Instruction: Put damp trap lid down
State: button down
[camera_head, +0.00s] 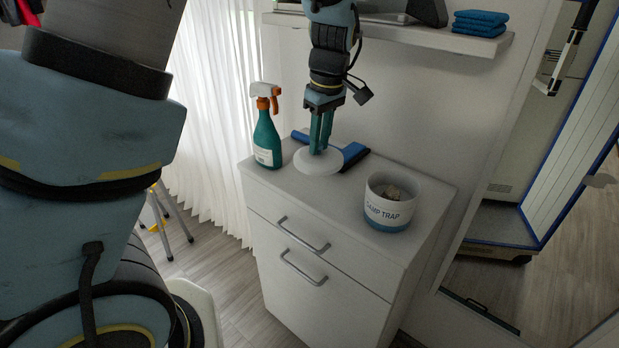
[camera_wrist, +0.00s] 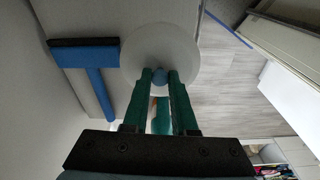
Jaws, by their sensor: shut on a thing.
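The damp trap lid (camera_head: 319,162) is a white disc at the cabinet top, left of the damp trap. In the wrist view the lid (camera_wrist: 160,45) shows a blue knob (camera_wrist: 159,76) at its middle. My gripper (camera_head: 319,149) points straight down over the lid, with its green fingers shut on the knob; it also shows in the wrist view (camera_wrist: 160,78). The lid looks level; whether it touches the cabinet top I cannot tell. The damp trap (camera_head: 384,212) is a white tub with a blue base, open at the top, with lumpy contents (camera_head: 391,193).
The white cabinet top (camera_head: 290,180) also holds a green spray bottle (camera_head: 266,137) with an orange and white head at the left. A blue squeegee (camera_head: 352,154) lies behind the lid. A wall shelf (camera_head: 440,36) with folded blue cloths (camera_head: 480,22) is above.

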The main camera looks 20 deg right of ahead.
notch_tip(320, 180, down, 8)
jog(key=shift+f+p, duration=0.1)
jog(key=shift+p, duration=0.45)
jog(key=shift+f, duration=0.15)
jog(key=c, duration=0.7)
grip_release()
